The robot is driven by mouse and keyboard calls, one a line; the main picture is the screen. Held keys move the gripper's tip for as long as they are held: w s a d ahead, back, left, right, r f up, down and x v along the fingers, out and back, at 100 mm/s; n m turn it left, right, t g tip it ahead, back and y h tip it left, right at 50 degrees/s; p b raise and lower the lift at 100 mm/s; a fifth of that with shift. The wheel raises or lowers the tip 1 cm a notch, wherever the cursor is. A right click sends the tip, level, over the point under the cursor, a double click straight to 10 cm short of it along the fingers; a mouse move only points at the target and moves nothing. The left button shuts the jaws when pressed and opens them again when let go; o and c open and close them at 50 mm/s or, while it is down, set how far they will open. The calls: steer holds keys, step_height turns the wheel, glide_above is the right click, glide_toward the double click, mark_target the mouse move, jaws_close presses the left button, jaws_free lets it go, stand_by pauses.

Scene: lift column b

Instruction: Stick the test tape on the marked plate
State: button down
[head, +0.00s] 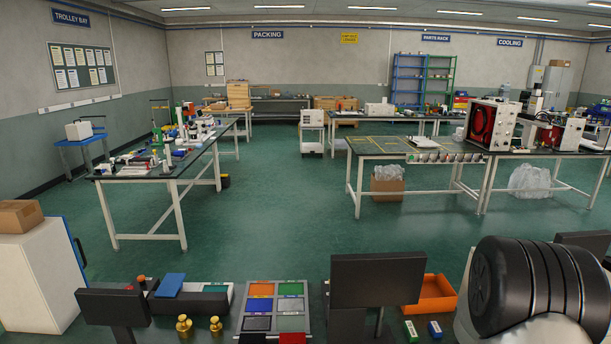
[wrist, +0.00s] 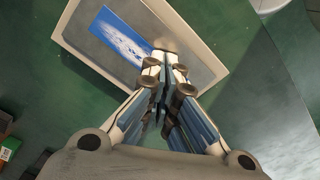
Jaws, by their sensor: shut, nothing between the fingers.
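In the wrist view my gripper (wrist: 167,62) is shut, with its fingertips together and nothing seen between them. A blue and white rectangle (wrist: 122,36) lies on the panel's face. I cannot tell whether the tips touch the panel, nor whether this is the marked plate with the tape. In the head view a tray of coloured and grey squares (head: 246,324) lies at the bottom centre. No test tape can be made out for certain there. My gripper is outside the head view.
Dark screens seen from behind (head: 378,280) stand at the near edge. My dark ridged arm part fills the lower right. Open green floor (head: 280,220) lies beyond.

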steer(key=shift+r+p, duration=2.1)
steer(key=shift+r, duration=0.8)
